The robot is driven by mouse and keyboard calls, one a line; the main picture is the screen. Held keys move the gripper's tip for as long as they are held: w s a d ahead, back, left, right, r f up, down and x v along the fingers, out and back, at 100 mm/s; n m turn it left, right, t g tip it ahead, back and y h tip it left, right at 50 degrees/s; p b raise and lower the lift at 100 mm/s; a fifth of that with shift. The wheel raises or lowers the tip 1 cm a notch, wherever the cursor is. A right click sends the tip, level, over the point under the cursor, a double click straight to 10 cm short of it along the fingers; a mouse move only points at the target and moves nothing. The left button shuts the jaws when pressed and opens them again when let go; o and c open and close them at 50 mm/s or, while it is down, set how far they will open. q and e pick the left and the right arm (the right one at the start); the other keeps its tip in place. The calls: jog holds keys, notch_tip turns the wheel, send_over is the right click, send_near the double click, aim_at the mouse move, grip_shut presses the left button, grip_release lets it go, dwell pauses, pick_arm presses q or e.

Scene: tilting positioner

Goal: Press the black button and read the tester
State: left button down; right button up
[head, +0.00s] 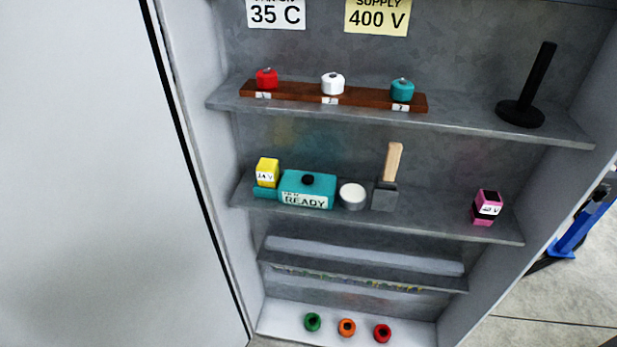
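In the head view, a teal tester (290,192) sits on the middle shelf of an open cabinet. Its front label (305,200) reads "READY" in large letters, with a smaller line above that I cannot read. A round black button (308,180) stands on top of the tester. A yellow block (267,172) marked with a voltage stands at the tester's left end; its first digits are hard to read. Neither of my grippers shows in this view.
The upper shelf holds a wooden rack (300,93) with red, white and teal knobs, and a black post (541,80). Beside the tester are a round white-topped tin (352,195) and a wooden-handled tool (388,180). A pink block (487,206) stands right. A white door (90,180) fills the left.

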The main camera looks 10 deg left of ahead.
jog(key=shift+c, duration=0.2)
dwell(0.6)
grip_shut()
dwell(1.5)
